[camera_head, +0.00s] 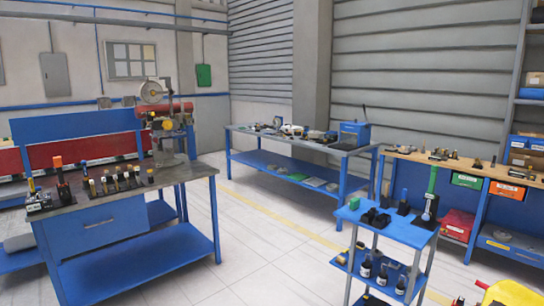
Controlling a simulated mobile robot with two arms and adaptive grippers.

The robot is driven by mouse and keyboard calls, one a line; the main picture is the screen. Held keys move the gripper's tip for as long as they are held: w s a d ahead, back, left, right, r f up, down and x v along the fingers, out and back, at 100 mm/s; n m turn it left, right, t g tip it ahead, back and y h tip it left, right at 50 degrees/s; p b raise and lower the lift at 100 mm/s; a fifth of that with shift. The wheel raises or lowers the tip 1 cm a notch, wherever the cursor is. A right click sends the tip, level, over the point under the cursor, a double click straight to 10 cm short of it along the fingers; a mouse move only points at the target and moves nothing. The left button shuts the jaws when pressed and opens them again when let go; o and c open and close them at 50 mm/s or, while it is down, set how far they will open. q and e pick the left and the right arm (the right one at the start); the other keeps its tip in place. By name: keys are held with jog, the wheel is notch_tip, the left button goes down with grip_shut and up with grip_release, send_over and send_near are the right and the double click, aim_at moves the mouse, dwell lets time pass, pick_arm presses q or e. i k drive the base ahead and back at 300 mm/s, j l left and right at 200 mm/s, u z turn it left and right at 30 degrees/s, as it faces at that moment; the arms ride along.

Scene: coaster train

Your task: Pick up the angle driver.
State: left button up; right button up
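I cannot tell for certain which object is the angle driver. On the left workbench, an upright tool with an orange top (59,173) stands near the front left corner, beside a dark block (39,202). On the blue cart at the right, an upright green-handled tool (432,180) stands in a dark holder, next to other dark tools (376,218). Neither of my grippers is in view, and nothing is seen being held.
The left workbench (130,231) also carries a row of small upright tools. The blue cart (398,230) holds bottles on its lower shelf. A back table (270,165) and a right bench (470,168) stand behind. Open tiled floor (270,260) lies between workbench and cart.

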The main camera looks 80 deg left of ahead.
aim_at(58, 162)
jog(key=u, duration=4.15)
jog(key=i+l, duration=0.15)
jog(key=i, duration=0.25)
jog(key=i+l+z, duration=0.1)
jog(key=i, duration=0.3)
